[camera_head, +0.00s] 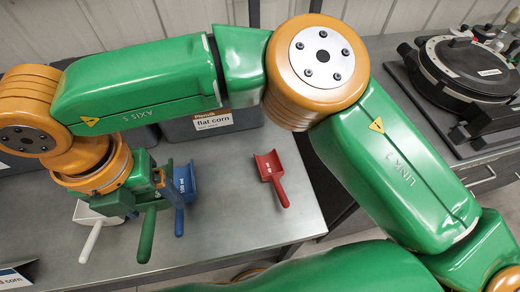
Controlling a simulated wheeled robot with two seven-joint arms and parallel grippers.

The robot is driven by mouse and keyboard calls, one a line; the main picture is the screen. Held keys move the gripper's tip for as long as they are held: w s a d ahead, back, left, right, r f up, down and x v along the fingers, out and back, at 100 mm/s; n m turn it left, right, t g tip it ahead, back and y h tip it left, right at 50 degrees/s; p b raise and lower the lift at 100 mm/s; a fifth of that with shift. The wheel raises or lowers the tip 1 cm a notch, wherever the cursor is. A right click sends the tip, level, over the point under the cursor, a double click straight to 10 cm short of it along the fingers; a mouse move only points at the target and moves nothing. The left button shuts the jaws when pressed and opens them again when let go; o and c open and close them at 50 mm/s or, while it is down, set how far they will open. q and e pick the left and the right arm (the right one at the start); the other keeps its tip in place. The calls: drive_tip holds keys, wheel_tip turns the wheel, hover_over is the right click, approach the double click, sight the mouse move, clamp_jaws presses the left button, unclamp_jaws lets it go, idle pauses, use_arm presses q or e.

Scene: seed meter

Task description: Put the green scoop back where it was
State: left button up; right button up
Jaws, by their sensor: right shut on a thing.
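The green scoop (147,235) is at the left of the steel table, its handle pointing toward the bottom of the picture. My right gripper (157,182) is shut on it; its jaws and the scoop's bowl are partly hidden by my wrist and hard to make out. A blue scoop (182,196) is close on the right of the green one. A white scoop (91,226) is on its left, partly covered by my wrist. I cannot tell whether the green scoop touches the table. My left gripper is not in view.
A red scoop (272,178) lies apart on the steel table (240,220). Behind my arm stands a grey bin labelled flat corn (214,122). A small card (18,277) is at the lower left. A black round machine (475,68) stands on another bench at the right.

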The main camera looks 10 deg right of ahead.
drive_tip(key=w+d+f+b, duration=0.3)
drive_tip(key=d+f+b, duration=0.1)
drive_tip(key=b, duration=0.4)
hover_over(230, 190)
drive_tip(key=f, duration=0.5)
drive_tip(key=shift+s+a+f, duration=0.2)
drive_tip(key=shift+s+a, duration=0.1)
drive_tip(key=shift+a, duration=0.05)
drive_tip(key=shift+w+d+f, duration=0.1)
drive_tip(key=shift+d+f, duration=0.1)
drive_tip(key=shift+f, duration=0.05)
wheel_tip(230, 190, down, 4)
drive_tip(key=b, duration=0.3)
drive_tip(key=shift+w+d+r, duration=0.1)
drive_tip(key=shift+d, duration=0.05)
drive_tip(key=shift+r, duration=0.15)
drive_tip(key=shift+f, duration=0.2)
drive_tip(key=o, duration=1.4)
drive_tip(key=shift+r, duration=0.1)
drive_tip(key=shift+o, duration=0.2)
drive_tip(key=shift+r+p, duration=0.3)
drive_tip(key=shift+r, duration=0.2)
wheel_tip(230, 190, up, 11)
drive_tip(key=shift+r+p, duration=0.2)
drive_tip(key=shift+p, duration=0.15)
